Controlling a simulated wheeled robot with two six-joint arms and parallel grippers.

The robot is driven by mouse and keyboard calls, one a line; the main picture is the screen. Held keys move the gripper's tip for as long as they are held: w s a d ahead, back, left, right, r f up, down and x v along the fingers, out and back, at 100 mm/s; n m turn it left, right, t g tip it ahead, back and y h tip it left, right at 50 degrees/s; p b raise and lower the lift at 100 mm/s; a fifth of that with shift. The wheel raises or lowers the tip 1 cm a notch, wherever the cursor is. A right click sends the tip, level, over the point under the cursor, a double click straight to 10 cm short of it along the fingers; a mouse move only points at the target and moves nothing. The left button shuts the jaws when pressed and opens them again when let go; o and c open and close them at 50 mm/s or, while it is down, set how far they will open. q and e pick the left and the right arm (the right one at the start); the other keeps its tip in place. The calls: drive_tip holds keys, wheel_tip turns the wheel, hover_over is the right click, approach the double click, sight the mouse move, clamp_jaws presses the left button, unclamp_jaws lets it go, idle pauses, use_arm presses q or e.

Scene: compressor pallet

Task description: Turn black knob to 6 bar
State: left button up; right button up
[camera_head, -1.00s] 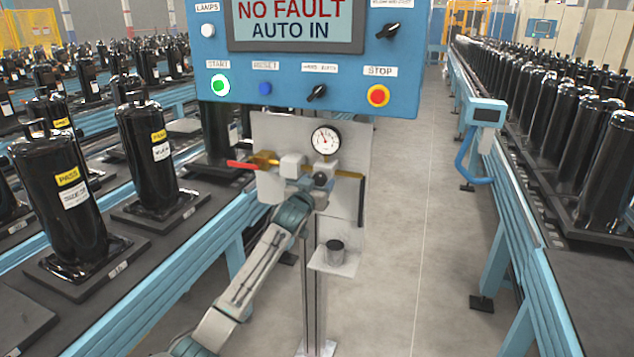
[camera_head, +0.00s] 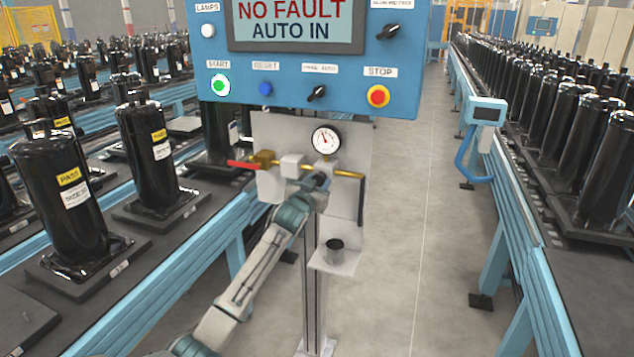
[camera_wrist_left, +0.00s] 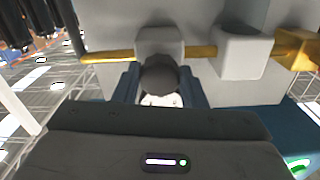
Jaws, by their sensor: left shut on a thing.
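The black knob (camera_wrist_left: 158,78) sits below the regulator body on the brass air line in the left wrist view. My left gripper (camera_wrist_left: 165,92) is shut on it, with a finger on each side. In the head view my left gripper (camera_head: 316,183) covers most of the knob, just under the round pressure gauge (camera_head: 326,140). The gauge has a white face and a thin needle pointing up and slightly left. Its numbers are too small to read. My right gripper is not in view.
A red-handled valve (camera_head: 245,164) is left of the regulator on the grey panel (camera_head: 270,127). A small shelf with a dark cup (camera_head: 335,246) is below. The blue control box (camera_head: 340,84) hangs above. Conveyors with black compressors run along both sides.

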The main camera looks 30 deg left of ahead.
use_arm(q)
drive_tip(key=m+p, duration=0.2)
drive_tip(key=m, duration=0.1)
drive_tip(key=shift+r, duration=0.25)
drive_tip(key=shift+a+m+p, duration=0.1)
drive_tip(key=shift+m+p, duration=4.05)
drive_tip(key=shift+m, duration=1.75)
drive_tip(key=shift+f, duration=0.1)
drive_tip(key=o, duration=1)
